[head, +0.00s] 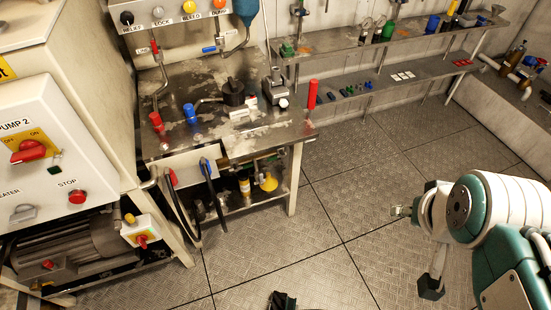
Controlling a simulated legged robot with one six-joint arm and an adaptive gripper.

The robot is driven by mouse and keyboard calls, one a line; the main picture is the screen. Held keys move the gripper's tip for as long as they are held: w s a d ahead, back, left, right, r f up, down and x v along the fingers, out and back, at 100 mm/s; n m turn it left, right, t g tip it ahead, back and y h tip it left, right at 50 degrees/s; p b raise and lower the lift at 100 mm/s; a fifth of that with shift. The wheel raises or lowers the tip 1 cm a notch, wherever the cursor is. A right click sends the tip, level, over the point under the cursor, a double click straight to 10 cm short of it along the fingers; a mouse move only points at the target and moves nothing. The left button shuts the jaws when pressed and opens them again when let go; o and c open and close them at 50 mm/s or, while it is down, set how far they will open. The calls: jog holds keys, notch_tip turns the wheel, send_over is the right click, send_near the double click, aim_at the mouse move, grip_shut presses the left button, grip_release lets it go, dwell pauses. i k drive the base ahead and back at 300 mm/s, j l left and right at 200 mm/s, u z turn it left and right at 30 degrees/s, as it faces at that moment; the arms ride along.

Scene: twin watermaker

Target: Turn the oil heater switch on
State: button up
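The Pump 2 panel (75,140) is at the left edge. A label ending in "EATER", its start cut off by the picture edge, sits low on it. Just beneath that label is a grey switch (22,213), which I take as the heater switch. Its exact setting is too small to tell. My gripper (416,250) is at the right, far from the panel, over open floor. It is seen from the side, with one dark-tipped finger pointing down. Its opening is not clear, and I see nothing held.
The panel also has a red rotary switch (28,151) and a red stop button (77,197). A small yellow-plated switch box (139,231) is below. A metal bench (225,135) with valves stands centre-left, with hoses at its front. The checkered floor (320,240) is mostly clear.

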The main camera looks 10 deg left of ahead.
aim_at(25, 212)
jog(key=u, duration=2.7)
jog(key=i+j+z, duration=0.2)
jog(key=j, duration=0.15)
jog(key=i+j+z, duration=0.15)
jog(key=j, duration=0.25)
jog(key=k+l, duration=0.05)
